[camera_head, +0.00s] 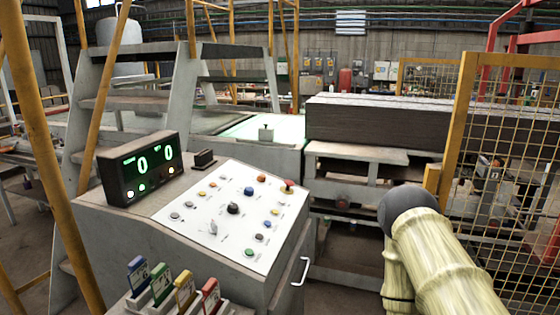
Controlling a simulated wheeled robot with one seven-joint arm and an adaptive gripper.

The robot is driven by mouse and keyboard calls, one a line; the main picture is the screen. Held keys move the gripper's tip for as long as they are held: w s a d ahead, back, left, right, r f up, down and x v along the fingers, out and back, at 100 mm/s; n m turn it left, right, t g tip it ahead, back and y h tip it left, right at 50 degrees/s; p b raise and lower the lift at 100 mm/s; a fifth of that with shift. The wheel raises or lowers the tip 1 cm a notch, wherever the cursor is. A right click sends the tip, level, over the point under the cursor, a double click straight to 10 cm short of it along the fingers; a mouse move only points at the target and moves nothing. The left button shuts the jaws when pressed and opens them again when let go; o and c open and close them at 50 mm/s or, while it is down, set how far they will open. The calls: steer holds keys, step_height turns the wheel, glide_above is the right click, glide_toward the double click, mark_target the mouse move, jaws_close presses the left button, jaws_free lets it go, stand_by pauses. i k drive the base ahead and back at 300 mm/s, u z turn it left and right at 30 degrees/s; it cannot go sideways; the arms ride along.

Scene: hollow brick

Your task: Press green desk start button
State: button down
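The control desk (190,245) stands at the centre left, with a sloped white panel (195,222) of several buttons and knobs. A green button (249,252) sits near the panel's lower right edge. A red mushroom-shaped button (289,185) is at the upper right corner, with orange, blue, yellow and grey controls between. A dark display box (143,168) on the desk shows two green zeros and small lit lamps. My gripper is not in view. Only a pale part of my arm with a dark rounded joint shows at the lower right, apart from the desk.
Blue, green, yellow and red tagged items (172,288) stand at the desk's front. A yellow mesh fence (510,165) is on the right. Yellow posts and rails (45,130) cross the left. Grey steps (125,104) and a stacked dark slab load (380,122) stand behind the desk.

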mark_target(248, 252)
steer(key=k, duration=1)
steer(key=z, duration=1.75)
steer(key=i, duration=1.2)
steer(key=u, duration=2.65)
